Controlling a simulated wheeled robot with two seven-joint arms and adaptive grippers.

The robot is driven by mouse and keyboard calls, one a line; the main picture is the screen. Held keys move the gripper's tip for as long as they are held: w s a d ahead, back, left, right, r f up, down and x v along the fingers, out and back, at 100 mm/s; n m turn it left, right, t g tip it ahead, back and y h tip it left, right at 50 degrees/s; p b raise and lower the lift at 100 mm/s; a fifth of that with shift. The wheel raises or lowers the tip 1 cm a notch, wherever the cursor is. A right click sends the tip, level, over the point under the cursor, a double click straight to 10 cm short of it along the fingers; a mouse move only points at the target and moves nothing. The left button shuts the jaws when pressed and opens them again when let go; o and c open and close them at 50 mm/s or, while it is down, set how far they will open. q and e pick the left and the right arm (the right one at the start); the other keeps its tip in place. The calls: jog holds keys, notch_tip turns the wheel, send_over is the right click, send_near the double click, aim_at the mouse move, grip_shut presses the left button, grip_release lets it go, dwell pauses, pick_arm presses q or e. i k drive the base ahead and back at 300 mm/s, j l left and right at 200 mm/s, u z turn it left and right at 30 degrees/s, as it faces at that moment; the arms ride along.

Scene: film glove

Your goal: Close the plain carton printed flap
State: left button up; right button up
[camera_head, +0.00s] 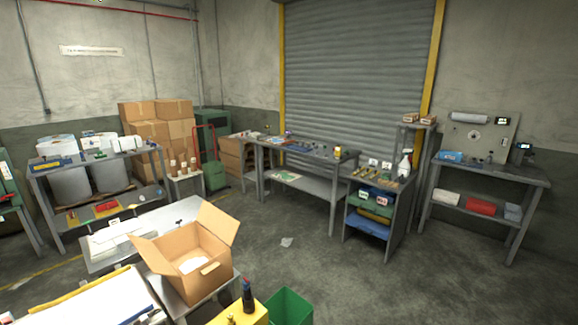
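A plain brown carton (193,263) stands open on a small grey table in the lower left of the head view. One flap (217,223) stands up at its back right, and another flap (150,254) sticks out to the left. Something white lies inside the carton, and a pale patch shows on its front wall. I cannot make out printing on any flap. Neither of my grippers is in view.
A green bin (290,306) and a yellow box (240,314) with a dark bottle (247,295) are just right of the carton. The concrete floor (300,235) right of the carton is mostly clear.

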aim_at(158, 264)
jog(key=u, duration=1.25)
